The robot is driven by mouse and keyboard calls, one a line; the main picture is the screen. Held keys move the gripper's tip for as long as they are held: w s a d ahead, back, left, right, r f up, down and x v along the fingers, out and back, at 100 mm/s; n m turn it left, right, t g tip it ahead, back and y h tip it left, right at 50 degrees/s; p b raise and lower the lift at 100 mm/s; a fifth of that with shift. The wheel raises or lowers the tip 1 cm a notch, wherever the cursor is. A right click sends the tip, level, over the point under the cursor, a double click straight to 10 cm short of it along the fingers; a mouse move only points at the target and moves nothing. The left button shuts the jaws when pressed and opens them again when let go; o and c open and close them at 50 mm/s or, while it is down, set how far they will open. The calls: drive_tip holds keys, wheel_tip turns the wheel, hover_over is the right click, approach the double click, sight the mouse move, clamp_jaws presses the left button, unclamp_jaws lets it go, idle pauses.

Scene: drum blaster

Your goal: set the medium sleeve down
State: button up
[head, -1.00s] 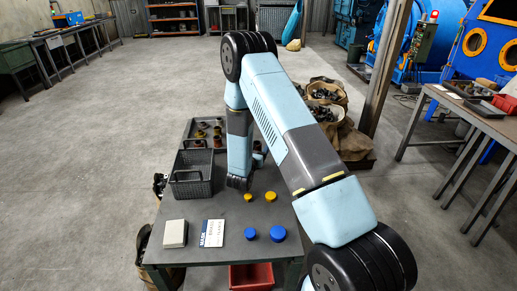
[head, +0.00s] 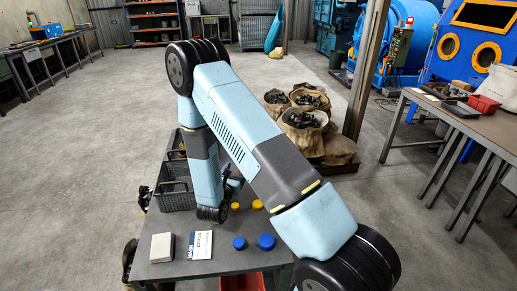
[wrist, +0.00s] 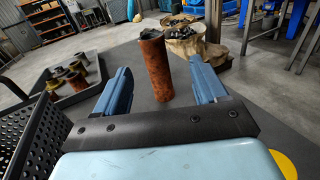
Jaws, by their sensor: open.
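A rusty brown sleeve (wrist: 154,66) stands upright on the dark table (wrist: 240,125) in the wrist view. My gripper (wrist: 160,80) is open, with one blue finger on each side of the sleeve's line. I see clear gaps between the sleeve and both fingers. The sleeve appears to be at or just beyond the fingertips. In the head view my gripper (head: 232,187) is low over the table's far part and mostly hidden by my arm. I cannot make out the sleeve there.
A dark mesh basket (wrist: 38,140) is close on the left. Beyond it a tray (wrist: 98,87) holds several sleeves. Yellow caps (head: 257,204), blue caps (head: 266,242), a pale box (head: 162,247) and a card (head: 200,246) lie on the near table. Sacks of parts (head: 303,120) stand behind.

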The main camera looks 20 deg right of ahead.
drive_tip(key=s+d+r+m+g+h, duration=0.1)
drive_tip(key=s+d+r+m+g, duration=0.4)
drive_tip(key=r, duration=0.3)
drive_tip(key=s+d+r+m+g+h, duration=0.1)
drive_tip(key=s+d+r+m+g, duration=0.35)
drive_tip(key=r+m, duration=0.2)
drive_tip(key=s+d+r+m+g+h, duration=0.1)
drive_tip(key=s+d+r+m+g, duration=0.35)
drive_tip(key=r, duration=0.35)
drive_tip(key=s+a+r+m+t+y, duration=0.2)
drive_tip(key=s+a+r+m+y, duration=0.2)
drive_tip(key=s, duration=0.5)
drive_tip(key=s+a+r+m+t+y, duration=0.3)
drive_tip(key=s+a+r+m+y, duration=0.1)
drive_tip(key=s+r+m+y, duration=0.4)
wheel_tip(320, 180, up, 2)
drive_tip(key=shift+s+a+r+m+y, duration=0.15)
drive_tip(key=shift+s+a+m+y, duration=0.2)
drive_tip(key=shift+s+y, duration=0.5)
